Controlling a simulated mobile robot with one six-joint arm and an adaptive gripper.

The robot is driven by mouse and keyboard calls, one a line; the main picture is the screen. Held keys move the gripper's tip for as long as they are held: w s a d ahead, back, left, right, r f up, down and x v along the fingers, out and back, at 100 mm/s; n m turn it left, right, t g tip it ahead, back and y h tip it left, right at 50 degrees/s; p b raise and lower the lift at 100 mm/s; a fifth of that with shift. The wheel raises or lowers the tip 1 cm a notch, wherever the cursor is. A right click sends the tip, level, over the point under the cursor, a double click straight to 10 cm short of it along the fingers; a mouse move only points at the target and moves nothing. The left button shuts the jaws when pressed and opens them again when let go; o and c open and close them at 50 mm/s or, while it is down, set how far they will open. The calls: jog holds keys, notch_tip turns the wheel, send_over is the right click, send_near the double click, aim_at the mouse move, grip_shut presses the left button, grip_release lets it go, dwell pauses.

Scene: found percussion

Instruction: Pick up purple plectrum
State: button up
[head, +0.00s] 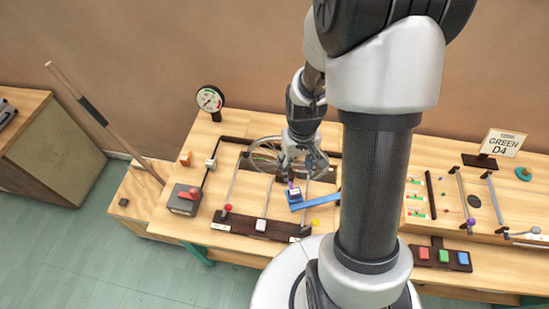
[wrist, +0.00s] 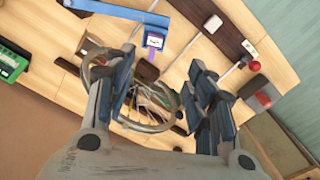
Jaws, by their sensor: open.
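The purple plectrum (head: 291,185) stands at a small blue holder (head: 295,196) on the workbench. In the wrist view the plectrum (wrist: 153,53) shows as a small purple patch at the lower edge of the blue holder (wrist: 154,40). My gripper (head: 297,173) is above and slightly behind the holder, pointing down. In the wrist view my gripper (wrist: 164,65) has its fingers wide apart and nothing between them in its grasp. The plectrum appears ahead of the fingertips, not touching them. Its lower part is hard to make out.
A spoked wheel (head: 266,152) lies behind the gripper. A blue bar (head: 322,200) reaches right from the holder. A red knob (head: 227,208), a white block (head: 261,225) and a yellow piece (head: 315,222) lie in front. A grey box with a red top (head: 184,199) stands left.

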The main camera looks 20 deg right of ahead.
jog(key=b, duration=0.3)
send_over(295, 192)
jog(key=s, duration=0.1)
jog(key=f, duration=1.1)
jog(key=shift+a+f, duration=0.1)
jog(key=shift+a, duration=0.25)
jog(key=shift+w+d+f+b, duration=0.1)
jog(key=shift+w+f+b, duration=0.1)
jog(key=shift+f, duration=0.85)
jog(key=shift+w+d+f+b, duration=0.15)
jog(key=shift+f+b, duration=0.1)
jog(key=shift+f, duration=0.75)
jog(key=shift+w+d+f+b, duration=0.1)
jog(key=shift+f+b, duration=0.1)
jog(key=shift+f, duration=0.85)
jog(key=shift+c, duration=0.5)
jog(key=c, duration=0.9)
jog(key=shift+r, duration=0.1)
